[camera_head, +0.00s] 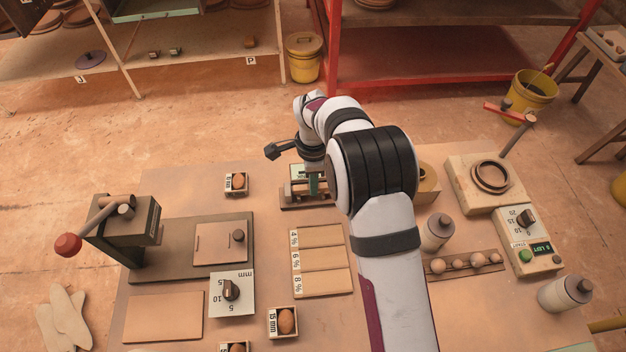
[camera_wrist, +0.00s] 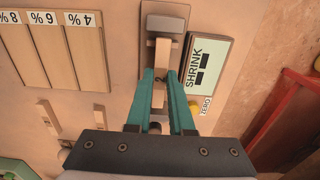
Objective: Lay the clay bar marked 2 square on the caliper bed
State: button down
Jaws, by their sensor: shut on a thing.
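The clay bar (camera_wrist: 161,58) is pale tan and sits between the teal fingers of my gripper (camera_wrist: 161,76), which is shut on it. A small dark mark shows on it, but I cannot read it for certain. The bar runs lengthwise along the caliper (camera_wrist: 165,22), with its far end near the grey jaw block. I cannot tell whether it touches the bed or is held just above it.
The SHRINK display (camera_wrist: 209,66) stands close beside the caliper, with a yellow ZERO button (camera_wrist: 194,106). Wooden trays marked 4, 6 and 8 % (camera_head: 320,260) lie nearby. Other small bars (camera_wrist: 47,116) lie on the table. A press (camera_head: 130,232) stands at the left.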

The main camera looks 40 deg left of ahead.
jog(key=shift+f, duration=0.15)
jog(key=c, duration=0.7)
grip_release()
notch_tip(320, 180, up, 16)
jog(key=w+d+r, duration=0.1)
jog(key=d+r, duration=0.4)
jog(key=d, duration=0.7)
jog(key=s+d+r+n+y, duration=0.1)
jog(key=s+d, duration=0.5)
jog(key=d, duration=0.4)
jog(key=s+d+n, duration=0.1)
jog(key=s+d, duration=0.5)
jog(key=d, duration=0.4)
jog(key=shift+n+y, duration=0.4)
jog(key=shift+n, duration=0.3)
jog(key=s+d+f, duration=0.1)
jog(key=s, duration=0.1)
jog(key=s+d+f, duration=0.1)
jog(key=s, duration=0.2)
jog(key=s+d+f, duration=0.1)
jog(key=s, duration=0.1)
jog(key=shift+s+f, duration=0.15)
jog(key=shift+s, duration=0.25)
